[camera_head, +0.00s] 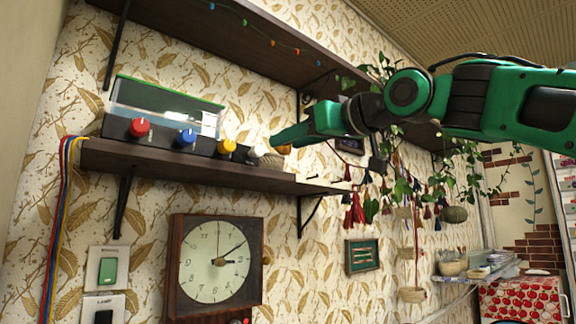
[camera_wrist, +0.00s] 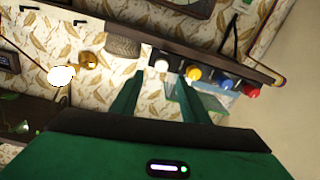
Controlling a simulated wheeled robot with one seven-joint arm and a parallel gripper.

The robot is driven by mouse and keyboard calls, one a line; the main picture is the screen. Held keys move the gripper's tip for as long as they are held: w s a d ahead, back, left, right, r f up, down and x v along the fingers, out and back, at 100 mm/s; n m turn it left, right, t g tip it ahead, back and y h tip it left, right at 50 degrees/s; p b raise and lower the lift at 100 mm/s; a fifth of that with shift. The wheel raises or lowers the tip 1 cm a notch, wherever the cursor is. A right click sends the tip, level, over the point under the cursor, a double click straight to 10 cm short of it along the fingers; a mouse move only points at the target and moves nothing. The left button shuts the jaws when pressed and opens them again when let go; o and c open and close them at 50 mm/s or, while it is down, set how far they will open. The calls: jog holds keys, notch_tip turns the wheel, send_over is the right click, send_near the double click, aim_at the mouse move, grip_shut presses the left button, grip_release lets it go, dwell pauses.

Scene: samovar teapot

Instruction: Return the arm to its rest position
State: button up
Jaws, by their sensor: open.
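My green arm (camera_head: 480,95) reaches in from the right in the head view. My gripper (camera_head: 280,139) is at its left end, close to the white knob (camera_head: 257,151) of the control box on the lower shelf. In the wrist view my gripper (camera_wrist: 155,82) shows two green fingers spread apart, with the white knob (camera_wrist: 161,64) beyond and between their tips. Nothing is held between the fingers. Whether a finger touches the knob cannot be told.
The dark box with red (camera_head: 139,127), blue (camera_head: 187,136) and yellow (camera_head: 228,146) knobs stands on the lower shelf (camera_head: 200,170). An upper shelf (camera_head: 230,35) runs above. A clock (camera_head: 214,262) hangs below. Plants (camera_head: 455,165) and tassels (camera_head: 355,208) hang to the right.

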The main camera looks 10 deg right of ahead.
jog(key=w+d+f+m+g+h, duration=0.1)
jog(key=d+f+m+g+h, duration=0.15)
jog(key=d+f, duration=0.75)
jog(key=d+f+m+g+h, duration=0.1)
jog(key=d+f+m+h, duration=0.4)
jog(key=f, duration=0.8)
jog(key=w+d+f+m+g+h, duration=0.1)
jog(key=d+f+h, duration=0.1)
jog(key=d+f, duration=0.8)
jog(key=s+d+f+m+g+h, duration=0.1)
jog(key=s+d+f+m+g, duration=0.15)
jog(key=s+f, duration=0.5)
jog(key=s+d+f+m+g+h, duration=0.15)
jog(key=s+d+f, duration=0.25)
jog(key=f, duration=0.7)
jog(key=s+d+f+m+g, duration=0.1)
jog(key=s+f+g, duration=0.2)
jog(key=s+f, duration=0.4)
jog(key=s+d+f+m+g+y, duration=0.1)
jog(key=s+f+m+g, duration=0.1)
jog(key=s+f, duration=0.4)
jog(key=s+g, duration=0.1)
jog(key=s, duration=0.4)
jog(key=shift+s+f+y, duration=0.3)
jog(key=shift+s+f, duration=0.1)
